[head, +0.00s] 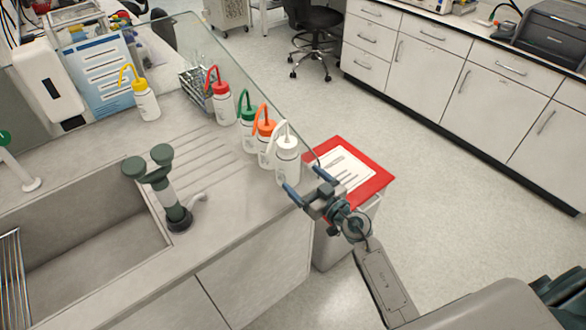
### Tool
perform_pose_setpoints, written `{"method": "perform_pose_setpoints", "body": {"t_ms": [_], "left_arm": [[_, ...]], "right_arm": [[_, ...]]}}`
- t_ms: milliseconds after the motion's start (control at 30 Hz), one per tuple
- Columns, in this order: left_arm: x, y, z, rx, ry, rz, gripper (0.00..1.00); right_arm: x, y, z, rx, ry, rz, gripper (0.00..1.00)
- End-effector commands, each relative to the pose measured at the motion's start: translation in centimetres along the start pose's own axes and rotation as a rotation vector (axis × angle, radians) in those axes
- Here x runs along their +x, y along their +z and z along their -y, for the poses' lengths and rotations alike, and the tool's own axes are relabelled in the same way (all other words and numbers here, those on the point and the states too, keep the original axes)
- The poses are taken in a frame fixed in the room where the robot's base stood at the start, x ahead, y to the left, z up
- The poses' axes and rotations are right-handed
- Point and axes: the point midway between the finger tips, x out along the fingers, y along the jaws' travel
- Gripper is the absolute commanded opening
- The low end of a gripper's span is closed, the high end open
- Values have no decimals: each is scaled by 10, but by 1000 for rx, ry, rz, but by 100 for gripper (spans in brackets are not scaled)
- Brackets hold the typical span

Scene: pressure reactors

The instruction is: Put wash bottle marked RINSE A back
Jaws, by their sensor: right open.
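Several white wash bottles with coloured caps stand upright on the grey sink counter (222,160). One has a white cap (287,160), and beside it in a row are an orange-capped one (266,152), a green-capped one (248,133) and a red-capped one (223,108). A yellow-capped wash bottle (147,105) stands apart to the left. The markings are too small to read, so I cannot tell which is RINSE A. My right gripper (307,181) is open and empty, by the counter's right edge, close to the lower part of the white-capped bottle. My left gripper is out of view.
A sink basin (80,225) with a green-handled tap (170,195) lies left. A clear screen (250,75) runs behind the bottles. A wire basket (195,85) stands near the red-capped bottle. A red-lidded bin (374,178) stands on the floor beyond my right gripper.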

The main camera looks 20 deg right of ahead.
Motion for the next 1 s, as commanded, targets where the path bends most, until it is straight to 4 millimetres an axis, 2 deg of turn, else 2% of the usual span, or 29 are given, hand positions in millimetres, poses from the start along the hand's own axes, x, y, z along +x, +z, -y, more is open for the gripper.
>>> {"method": "perform_pose_setpoints", "body": {"t_ms": [100,233,567,667,767,833,867,933,967,1000], "left_arm": [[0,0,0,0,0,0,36],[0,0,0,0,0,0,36],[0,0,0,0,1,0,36],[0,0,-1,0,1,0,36],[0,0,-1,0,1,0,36],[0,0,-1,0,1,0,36],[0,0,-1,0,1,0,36],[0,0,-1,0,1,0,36],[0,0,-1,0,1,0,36],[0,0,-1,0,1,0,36]], "right_arm": [[-22,1,0,-1,0,2,86],[-36,1,0,-1,-1,1,86],[-42,0,0,0,0,-1,86],[-43,11,-2,6,10,11,86],[-48,51,-10,24,47,55,86],[-57,98,-20,41,97,113,86],[-64,123,-24,48,123,147,86],[-86,186,-32,63,194,246,86],[-99,214,-35,67,224,295,86],[-118,251,-37,72,262,366,86]]}}
